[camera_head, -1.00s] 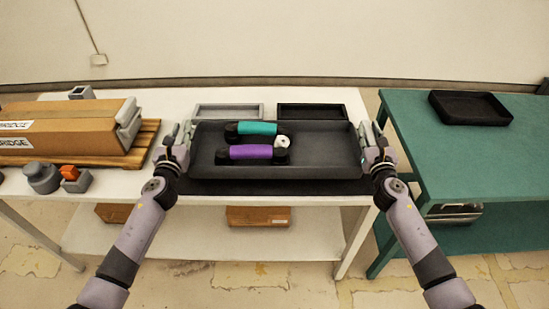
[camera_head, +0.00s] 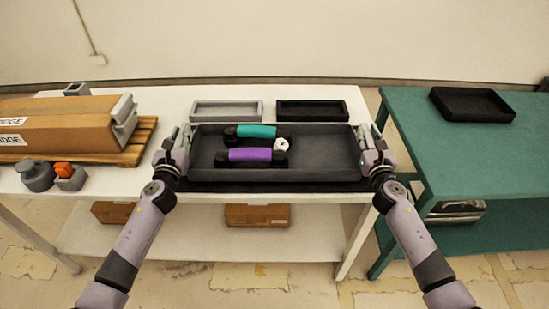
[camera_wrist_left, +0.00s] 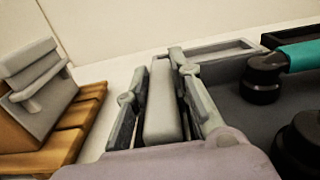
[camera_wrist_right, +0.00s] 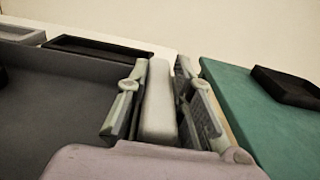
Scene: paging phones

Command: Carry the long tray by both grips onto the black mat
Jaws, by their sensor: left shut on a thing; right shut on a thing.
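The long dark grey tray (camera_head: 325,157) is level between my two grippers in the head view. It carries a teal handset (camera_head: 256,131) and a purple handset (camera_head: 250,154), with a small white roll-like thing (camera_head: 281,145) beside them. My left gripper (camera_head: 181,142) is shut on the tray's left grip, a pale bar (camera_wrist_left: 163,105) in the left wrist view. My right gripper (camera_head: 370,144) is shut on the right grip, a pale bar (camera_wrist_right: 159,100) in the right wrist view. The black mat (camera_head: 300,190) shows as a strip at the tray's near edge; the tray hides the rest.
Behind the tray lie a grey shallow tray (camera_head: 227,104) and a black shallow tray (camera_head: 312,104). A cardboard box (camera_head: 70,125) on a wooden pallet (camera_head: 140,138) and small grey holders (camera_head: 37,175) stand left. A green table (camera_head: 450,140) with another black tray (camera_head: 472,100) is at right.

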